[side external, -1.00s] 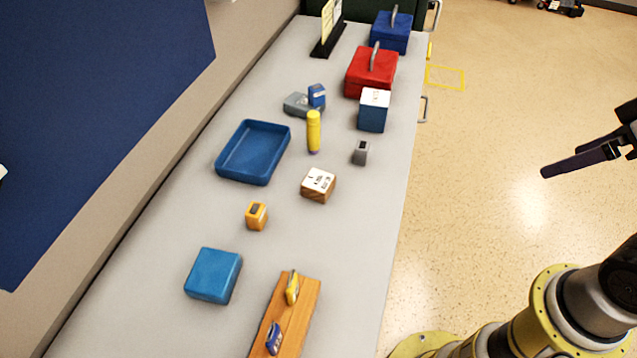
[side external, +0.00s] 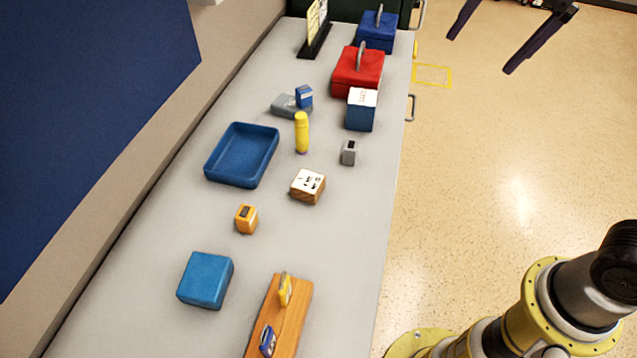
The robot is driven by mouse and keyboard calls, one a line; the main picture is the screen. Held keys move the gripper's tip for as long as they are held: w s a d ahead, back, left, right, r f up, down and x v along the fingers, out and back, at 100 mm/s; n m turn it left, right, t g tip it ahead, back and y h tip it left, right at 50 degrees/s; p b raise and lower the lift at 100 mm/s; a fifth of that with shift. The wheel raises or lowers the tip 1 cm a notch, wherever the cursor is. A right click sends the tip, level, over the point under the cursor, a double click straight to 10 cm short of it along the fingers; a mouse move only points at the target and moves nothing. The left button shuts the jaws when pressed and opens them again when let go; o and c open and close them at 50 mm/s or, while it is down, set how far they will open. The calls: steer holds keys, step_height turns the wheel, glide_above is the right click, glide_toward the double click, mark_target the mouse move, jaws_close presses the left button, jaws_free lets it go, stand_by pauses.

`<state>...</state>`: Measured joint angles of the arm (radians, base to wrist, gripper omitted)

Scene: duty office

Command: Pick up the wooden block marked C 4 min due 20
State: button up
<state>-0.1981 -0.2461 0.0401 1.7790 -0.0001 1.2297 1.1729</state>
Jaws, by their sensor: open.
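A wooden block (side external: 308,187) with a white, dark-marked top sits near the middle of the grey table. The writing is too small to read. My gripper (side external: 479,54) is at the top right, with its two dark fingers apart and nothing between them. It is beyond the table's right edge in the picture, well apart from the block.
A blue tray (side external: 210,170), yellow cylinder (side external: 302,133), small grey item (side external: 349,153) and orange item (side external: 246,219) surround the block. A white-topped blue box (side external: 361,112) and red case (side external: 357,75) stand behind. A blue box (side external: 205,280) and wooden board (side external: 290,318) are nearer.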

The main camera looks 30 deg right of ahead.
steer(key=w+a+f+m+g, duration=0.1)
steer(key=w+a, duration=0.5)
steer(key=n+g, duration=0.1)
steer(key=g, duration=0.2)
glide_above(308, 181)
step_height(308, 181, down, 13)
steer(key=shift+h, duration=0.4)
step_height(308, 181, down, 13)
steer(key=shift+f, duration=0.1)
steer(key=c, duration=1.4)
steer(key=shift+c, duration=0.3)
steer(key=shift+r, duration=0.2)
